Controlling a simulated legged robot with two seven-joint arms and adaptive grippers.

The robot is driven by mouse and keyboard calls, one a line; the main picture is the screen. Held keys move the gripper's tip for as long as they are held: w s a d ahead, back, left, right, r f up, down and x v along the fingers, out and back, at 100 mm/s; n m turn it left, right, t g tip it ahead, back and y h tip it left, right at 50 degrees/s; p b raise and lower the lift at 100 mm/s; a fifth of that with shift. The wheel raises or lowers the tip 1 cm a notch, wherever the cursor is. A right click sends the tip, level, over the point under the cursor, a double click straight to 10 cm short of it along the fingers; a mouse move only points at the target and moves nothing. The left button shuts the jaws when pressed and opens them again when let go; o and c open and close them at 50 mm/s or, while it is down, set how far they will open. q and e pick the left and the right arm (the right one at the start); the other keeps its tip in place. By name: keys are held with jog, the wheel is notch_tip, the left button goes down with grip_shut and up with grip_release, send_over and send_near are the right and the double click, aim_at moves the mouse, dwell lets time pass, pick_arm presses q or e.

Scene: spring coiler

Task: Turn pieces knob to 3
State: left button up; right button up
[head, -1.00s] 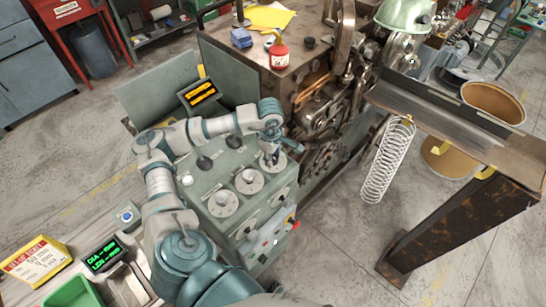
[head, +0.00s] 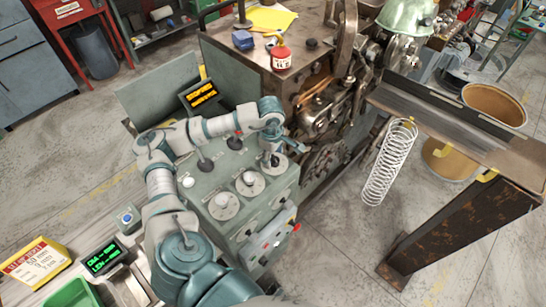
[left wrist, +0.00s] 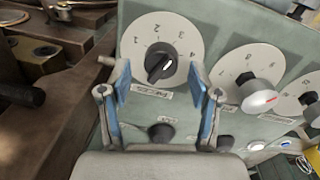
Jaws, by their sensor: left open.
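My left gripper (left wrist: 161,82) is open, with one blue-padded finger on each side of the knob. A gap shows between each finger and the knob, and I cannot tell if either touches the dial. In the head view my left gripper (head: 271,158) points down over the dial (head: 280,167) at the panel's far right corner and partly hides it. My right gripper is not in view.
Other dials with knobs sit beside this one, such as a grey knob (left wrist: 257,92) to the right. A black knob (left wrist: 161,132) lies below between the fingers. The machine's brown metal body (head: 250,55) stands close behind the panel. A coiled spring (head: 389,165) hangs at right.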

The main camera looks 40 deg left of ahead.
aim_at(272, 160)
pick_arm(q)
notch_tip(272, 160, up, 11)
jog(key=shift+s+f, duration=0.2)
jog(key=shift+s, duration=0.1)
dwell(0.5)
